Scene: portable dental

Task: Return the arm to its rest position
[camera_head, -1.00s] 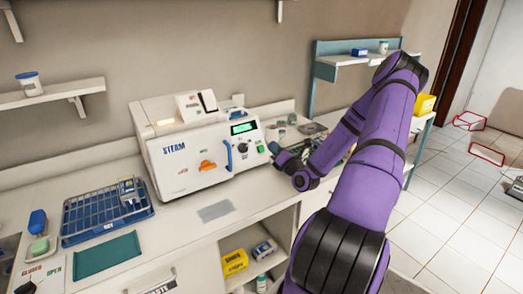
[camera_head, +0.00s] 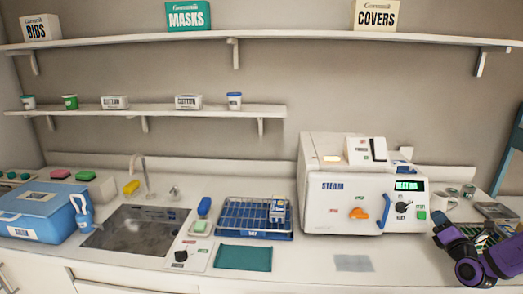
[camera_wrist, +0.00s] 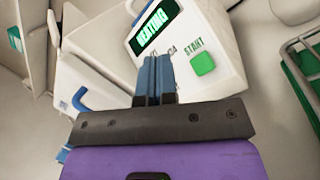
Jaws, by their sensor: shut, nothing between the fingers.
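My purple arm shows at the right edge in the head view, in front of the counter's right end. My gripper (camera_wrist: 154,78) shows in the wrist view with its blue fingers shut together and nothing between them. The white STEAM sterilizer (camera_head: 345,190) stands on the counter to the left of the arm, its display reading HEATING. The sterilizer also fills much of the wrist view (camera_wrist: 215,80), with the green START button (camera_wrist: 203,63) just beyond and right of the fingertips. I cannot tell whether the fingers touch the panel.
A blue wire rack (camera_head: 250,216), a teal cloth (camera_head: 243,257), a sink (camera_head: 140,232) and a blue box (camera_head: 40,208) line the counter to the left. A green rack (camera_wrist: 300,95) lies at right in the wrist view. Shelves (camera_head: 180,43) run along the wall above.

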